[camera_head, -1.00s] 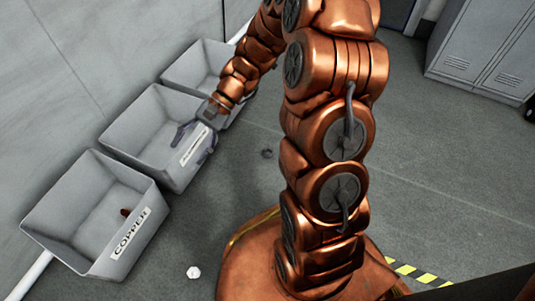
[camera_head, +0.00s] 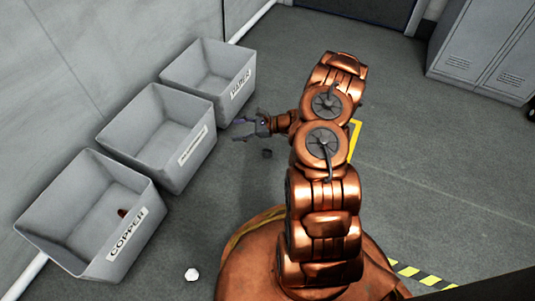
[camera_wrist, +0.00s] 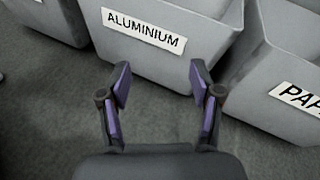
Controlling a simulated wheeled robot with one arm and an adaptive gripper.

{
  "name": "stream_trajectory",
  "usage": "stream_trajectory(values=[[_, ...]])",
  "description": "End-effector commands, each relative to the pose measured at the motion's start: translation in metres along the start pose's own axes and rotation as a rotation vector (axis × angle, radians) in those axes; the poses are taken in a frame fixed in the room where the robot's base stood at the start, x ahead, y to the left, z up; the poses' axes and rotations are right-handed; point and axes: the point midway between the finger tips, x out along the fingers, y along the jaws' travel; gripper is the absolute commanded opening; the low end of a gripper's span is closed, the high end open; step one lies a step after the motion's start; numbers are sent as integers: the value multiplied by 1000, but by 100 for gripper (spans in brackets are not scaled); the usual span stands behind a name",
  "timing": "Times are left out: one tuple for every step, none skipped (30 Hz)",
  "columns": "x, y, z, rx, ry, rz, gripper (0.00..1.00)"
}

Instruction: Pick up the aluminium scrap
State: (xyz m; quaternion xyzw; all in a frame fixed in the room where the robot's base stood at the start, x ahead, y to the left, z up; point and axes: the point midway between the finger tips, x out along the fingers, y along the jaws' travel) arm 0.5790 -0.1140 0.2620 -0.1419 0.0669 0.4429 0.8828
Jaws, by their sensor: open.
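Two small scraps lie on the floor, and I cannot tell for sure which is aluminium. A dark grey crumpled scrap (camera_head: 267,153) lies just below and right of my gripper in the head view. A whitish lump (camera_head: 191,274) lies near the copper bin, left of my base. My gripper (camera_head: 240,129) is open and empty, above the floor by the bins, its fingers pointing left. In the wrist view, my gripper (camera_wrist: 160,78) shows its two purple-padded fingers spread apart, with nothing between them. Neither scrap shows clearly there.
Three grey bins stand along the left wall: the copper bin (camera_head: 85,262) with a reddish piece inside, the aluminium bin (camera_wrist: 222,42), and a third bin (camera_wrist: 290,30) whose label starts "PAP". Lockers (camera_head: 478,50) stand at the back right. Floor right of my arm is clear.

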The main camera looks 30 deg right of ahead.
Motion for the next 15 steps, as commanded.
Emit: stream_trajectory(values=[[-8,-2,-26,39,14,-42,64],[-13,-4,-38,59,23,-69,64],[-21,-6,-57,86,35,-103,64],[-26,-7,-70,106,45,-128,64],[-32,-8,-83,124,55,-154,64],[-41,-8,-101,150,68,-188,64],[-47,-7,-115,172,78,-214,64],[-54,-6,-128,191,88,-238,64],[-62,-5,-144,215,101,-270,64],[-68,-3,-157,233,111,-291,64],[-74,-1,-168,250,121,-313,64],[-82,1,-182,267,133,-337,64],[-88,2,-191,280,142,-356,64],[-92,4,-200,291,150,-371,64],[-99,7,-210,306,160,-390,64]])
